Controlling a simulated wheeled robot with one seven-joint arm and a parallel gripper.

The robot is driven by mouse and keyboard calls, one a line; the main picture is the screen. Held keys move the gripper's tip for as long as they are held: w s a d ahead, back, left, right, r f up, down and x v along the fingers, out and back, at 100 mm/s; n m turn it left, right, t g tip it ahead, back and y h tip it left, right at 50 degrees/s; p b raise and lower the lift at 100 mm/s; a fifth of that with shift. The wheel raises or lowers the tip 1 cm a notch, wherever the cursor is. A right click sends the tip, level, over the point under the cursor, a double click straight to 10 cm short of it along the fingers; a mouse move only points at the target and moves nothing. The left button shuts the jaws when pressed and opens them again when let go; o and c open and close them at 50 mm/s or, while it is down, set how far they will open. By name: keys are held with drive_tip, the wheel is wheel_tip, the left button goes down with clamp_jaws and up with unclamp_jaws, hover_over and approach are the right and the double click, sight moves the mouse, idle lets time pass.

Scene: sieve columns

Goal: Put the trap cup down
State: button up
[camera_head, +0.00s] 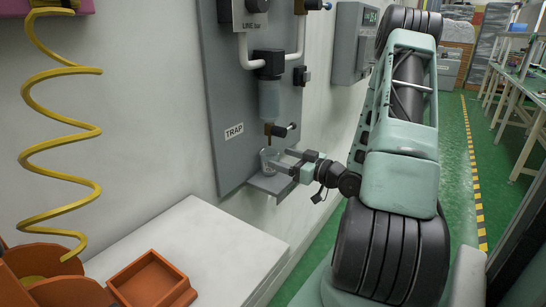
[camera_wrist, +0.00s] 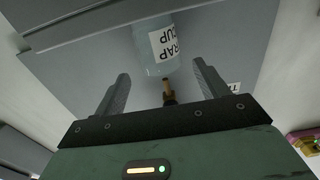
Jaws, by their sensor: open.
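The trap cup (camera_head: 268,160) is a small clear cup at the small grey shelf (camera_head: 262,186) at the foot of the panel. It looks upright, and its base appears to be on the shelf. In the wrist view the cup (camera_wrist: 150,42) shows a white label, just past the fingertips. My gripper (camera_head: 283,162) is open and empty, with its fingers pointing at the cup from the right. In the wrist view the gripper (camera_wrist: 161,73) has a clear gap between its fingers. Whether a finger still touches the cup I cannot tell.
A clear bowl (camera_head: 269,100) with a brass drain (camera_head: 268,129) hangs on the grey panel right above the cup. A TRAP sign (camera_head: 234,131) is to the left. A white table (camera_head: 200,245) with an orange tray (camera_head: 150,280) stands in front. A yellow coiled hose (camera_head: 62,135) hangs at left.

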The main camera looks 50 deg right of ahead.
drive_tip(key=s, duration=0.6)
drive_tip(key=shift+s+d, duration=0.25)
idle(0.3)
